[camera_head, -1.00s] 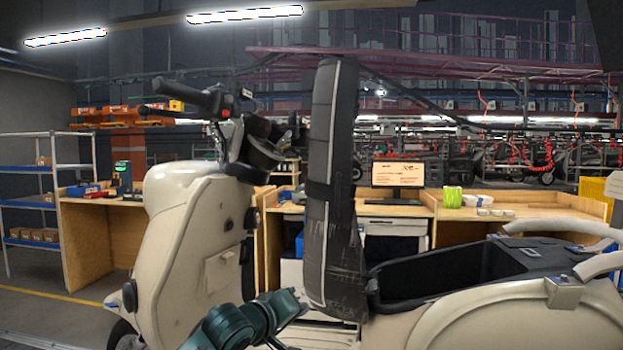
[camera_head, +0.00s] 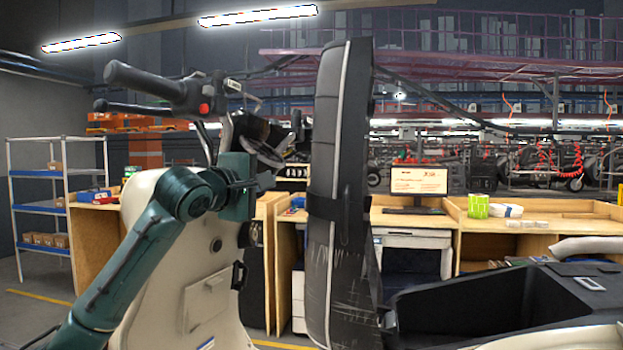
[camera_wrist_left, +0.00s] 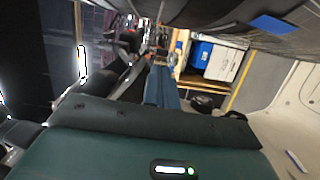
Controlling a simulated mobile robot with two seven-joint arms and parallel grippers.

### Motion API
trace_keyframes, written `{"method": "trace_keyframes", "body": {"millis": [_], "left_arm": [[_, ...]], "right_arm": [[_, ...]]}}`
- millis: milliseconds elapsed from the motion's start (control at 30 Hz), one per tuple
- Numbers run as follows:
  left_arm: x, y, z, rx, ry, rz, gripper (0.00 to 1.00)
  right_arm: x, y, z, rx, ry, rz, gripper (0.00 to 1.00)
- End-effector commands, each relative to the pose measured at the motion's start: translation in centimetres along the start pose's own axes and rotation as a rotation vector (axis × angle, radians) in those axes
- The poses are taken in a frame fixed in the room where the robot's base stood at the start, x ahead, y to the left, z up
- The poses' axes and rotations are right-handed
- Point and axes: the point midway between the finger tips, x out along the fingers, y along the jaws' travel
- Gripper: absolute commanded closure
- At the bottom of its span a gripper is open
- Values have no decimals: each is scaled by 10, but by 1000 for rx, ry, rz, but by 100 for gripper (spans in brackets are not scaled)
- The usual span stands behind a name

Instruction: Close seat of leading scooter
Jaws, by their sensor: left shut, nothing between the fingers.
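The cream scooter (camera_head: 207,295) stands across the head view, with its handlebar at the left. Its black seat (camera_head: 340,190) stands upright, open, in the middle. The open storage box (camera_head: 480,297) lies to its right. My left gripper (camera_head: 272,182) is shut and empty. It points at the seat's left face, at about mid-height, in front of the scooter's front body. I cannot tell whether it touches the seat. In the left wrist view, the dark seat (camera_wrist_left: 205,14) crosses the top, beyond the gripper's fingers (camera_wrist_left: 163,86). My right gripper is not in view.
The handlebar (camera_head: 150,83) sits just above and left of my left gripper. Behind stand wooden workbenches (camera_head: 520,228) with a monitor (camera_head: 419,181), and a shelf rack (camera_head: 45,210) at the far left. The space above the storage box is clear.

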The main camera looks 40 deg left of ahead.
Motion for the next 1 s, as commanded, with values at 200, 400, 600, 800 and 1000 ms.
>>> {"method": "trace_keyframes", "body": {"millis": [200,400,600,800,1000], "left_arm": [[40,7,-1,-2,1,-2,100],[81,7,-1,-3,0,-2,100],[96,4,24,2,-4,1,100],[100,1,38,2,-1,0,100],[100,0,39,1,0,0,100]], "right_arm": [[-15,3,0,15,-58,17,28],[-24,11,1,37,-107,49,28],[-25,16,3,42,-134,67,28],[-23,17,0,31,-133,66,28],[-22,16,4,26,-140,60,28]]}}
